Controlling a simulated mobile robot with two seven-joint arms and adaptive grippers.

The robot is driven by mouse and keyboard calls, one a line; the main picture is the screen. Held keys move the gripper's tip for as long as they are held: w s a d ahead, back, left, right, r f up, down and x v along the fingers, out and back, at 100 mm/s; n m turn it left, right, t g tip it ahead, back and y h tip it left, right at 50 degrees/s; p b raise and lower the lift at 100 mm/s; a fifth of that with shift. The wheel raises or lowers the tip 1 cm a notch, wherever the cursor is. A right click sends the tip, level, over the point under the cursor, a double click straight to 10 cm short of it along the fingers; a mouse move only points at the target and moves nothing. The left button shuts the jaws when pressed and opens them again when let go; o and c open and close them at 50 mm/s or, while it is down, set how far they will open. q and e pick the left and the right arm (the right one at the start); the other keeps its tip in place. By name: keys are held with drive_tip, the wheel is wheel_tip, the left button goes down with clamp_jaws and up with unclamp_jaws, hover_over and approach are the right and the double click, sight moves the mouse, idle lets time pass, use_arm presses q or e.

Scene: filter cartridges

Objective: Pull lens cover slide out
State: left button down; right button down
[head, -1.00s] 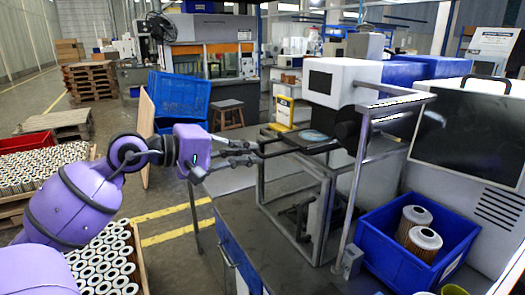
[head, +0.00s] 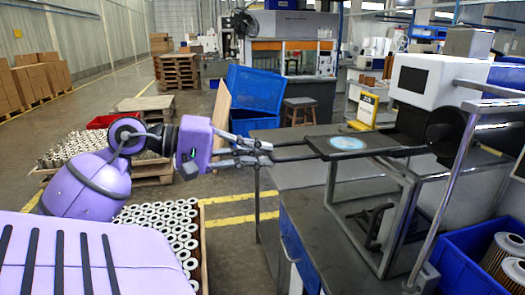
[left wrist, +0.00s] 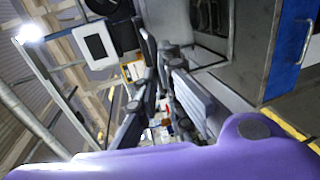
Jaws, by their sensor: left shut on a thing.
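The lens cover slide (head: 375,141) is a flat dark plate with a pale blue disc, in the head view. A thin dark handle loop (head: 296,152) sticks out from its left end. The slide lies roughly level above the metal frame, left of the white camera box (head: 430,80) and its black cylinder (head: 445,130). My left gripper (head: 268,152) is shut on the handle's left end. In the left wrist view the gripper's grey fingers (left wrist: 162,60) show, but the handle between them is hard to make out. My right gripper is not in view.
The grey metal frame (head: 395,215) stands on the dark bench (head: 315,230) below the slide. A slanted metal post (head: 445,200) is at right, beside a blue bin (head: 465,265) of filter cartridges. Crates of cartridges (head: 165,225) stand on the floor at left.

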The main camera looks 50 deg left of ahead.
use_arm(q)
drive_tip(key=shift+r, duration=0.1)
drive_tip(key=c, duration=1.9)
unclamp_jaws()
drive_tip(key=v, duration=1.2)
